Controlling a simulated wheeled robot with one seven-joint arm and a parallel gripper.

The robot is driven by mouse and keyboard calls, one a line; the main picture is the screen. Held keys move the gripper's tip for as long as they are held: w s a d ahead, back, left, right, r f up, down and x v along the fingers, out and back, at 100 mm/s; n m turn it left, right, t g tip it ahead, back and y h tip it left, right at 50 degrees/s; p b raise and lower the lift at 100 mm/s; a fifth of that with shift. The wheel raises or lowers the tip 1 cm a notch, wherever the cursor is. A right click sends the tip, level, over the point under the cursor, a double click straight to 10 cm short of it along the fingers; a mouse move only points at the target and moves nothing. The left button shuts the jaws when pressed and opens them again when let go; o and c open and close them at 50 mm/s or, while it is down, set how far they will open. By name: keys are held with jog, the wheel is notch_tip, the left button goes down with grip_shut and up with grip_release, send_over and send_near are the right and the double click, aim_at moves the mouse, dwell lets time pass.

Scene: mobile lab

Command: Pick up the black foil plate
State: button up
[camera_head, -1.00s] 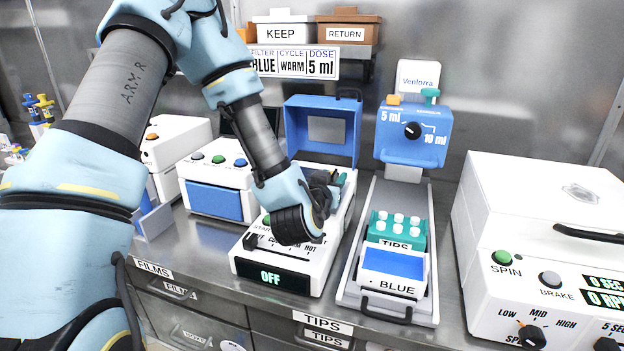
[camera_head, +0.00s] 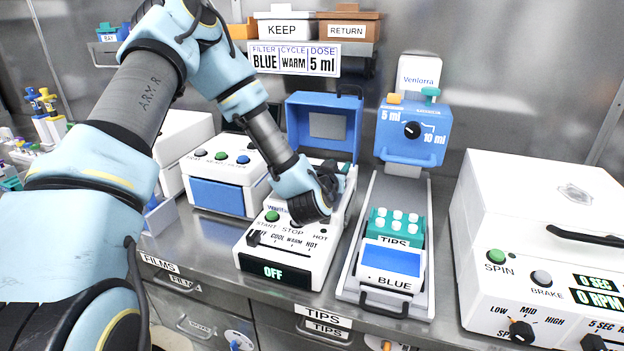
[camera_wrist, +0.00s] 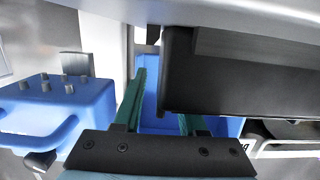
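I cannot pick out the black foil plate with certainty in either view. In the head view, my gripper (camera_head: 330,180) is over the white machine (camera_head: 285,272) marked OFF, just in front of its raised blue lid (camera_head: 322,112). My wrist hides the machine's middle and most of the fingers. In the wrist view, my two green fingers (camera_wrist: 162,105) stand apart with blue surface showing between them. A large dark block (camera_wrist: 240,75) covers part of the right finger. I cannot tell whether it is the plate or part of a machine.
Right of my gripper stand a blue dosing head (camera_head: 412,133), a teal tip rack (camera_head: 395,228) and a BLUE-labelled box (camera_head: 392,270). A white spinner (camera_head: 540,230) fills the far right. Another white machine (camera_head: 222,180) stands left. A shelf above holds KEEP (camera_head: 285,28) and RETURN (camera_head: 347,30) boxes.

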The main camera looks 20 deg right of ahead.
grip_shut()
dwell(1.2)
